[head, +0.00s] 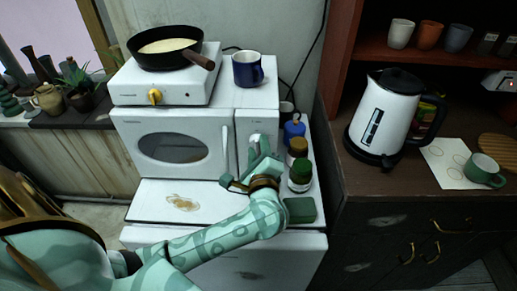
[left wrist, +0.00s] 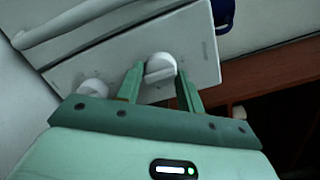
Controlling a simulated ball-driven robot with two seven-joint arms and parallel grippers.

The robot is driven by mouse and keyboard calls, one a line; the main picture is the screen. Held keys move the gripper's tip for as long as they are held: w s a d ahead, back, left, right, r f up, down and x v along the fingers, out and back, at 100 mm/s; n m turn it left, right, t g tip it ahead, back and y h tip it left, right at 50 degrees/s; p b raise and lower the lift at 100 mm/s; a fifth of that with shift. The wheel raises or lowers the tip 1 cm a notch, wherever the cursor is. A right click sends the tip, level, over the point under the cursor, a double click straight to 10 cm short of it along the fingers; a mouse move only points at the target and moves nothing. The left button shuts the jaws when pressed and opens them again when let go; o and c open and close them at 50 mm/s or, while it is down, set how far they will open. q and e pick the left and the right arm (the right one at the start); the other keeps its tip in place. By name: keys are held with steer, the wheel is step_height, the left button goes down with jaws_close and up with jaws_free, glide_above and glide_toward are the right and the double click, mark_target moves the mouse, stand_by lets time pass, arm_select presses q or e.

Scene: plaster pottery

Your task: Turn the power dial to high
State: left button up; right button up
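The white microwave (head: 175,147) stands under the hot plate, its door shut. Its control panel (left wrist: 205,55) carries two white dials. One dial (left wrist: 160,66) sits between the fingertips of my left gripper (left wrist: 158,80), its grip bar lying nearly crosswise between them. The other dial (left wrist: 92,87) is left of the fingers, partly hidden by the gripper body. I cannot read labels on either. The left gripper is open around the dial, with a small gap visible at the left finger. My right gripper is out of view.
A hot plate (head: 126,87) with a yellow knob and a frying pan (head: 150,60) sits on top, beside a blue mug (head: 247,69). Jars (head: 300,176) and a green block (head: 299,210) stand close right of my arm. A kettle (head: 385,115) is on the right counter.

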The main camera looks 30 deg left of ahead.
arm_select(q)
steer(key=c, duration=0.4)
